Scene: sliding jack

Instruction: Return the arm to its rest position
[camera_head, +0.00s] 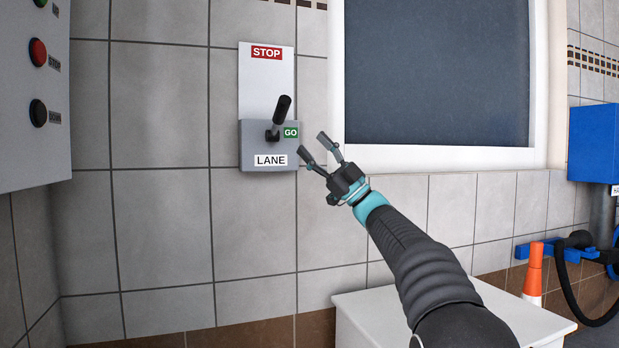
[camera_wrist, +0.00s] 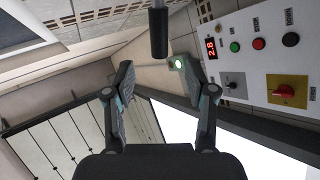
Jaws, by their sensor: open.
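My gripper (camera_head: 320,153) is open and empty in the head view, at the end of my outstretched arm. It is to the right of the grey lever box marked LANE (camera_head: 254,145) on the tiled wall. The black lever (camera_head: 281,116) on that box tilts up and to the right, beside the green GO label; the red STOP label is above it. My gripper's fingertips are apart from the lever in the head view. In the wrist view, my open gripper (camera_wrist: 152,85) has nothing between its fingers, and a dark rod (camera_wrist: 158,32) shows beyond them.
A control panel (camera_head: 30,90) with red, green and black knobs is at the left; a panel (camera_wrist: 270,60) with buttons also shows in the wrist view. A window (camera_head: 437,75) is behind my gripper. A white cabinet (camera_head: 375,315) stands below my arm, an orange cone (camera_head: 534,270) at right.

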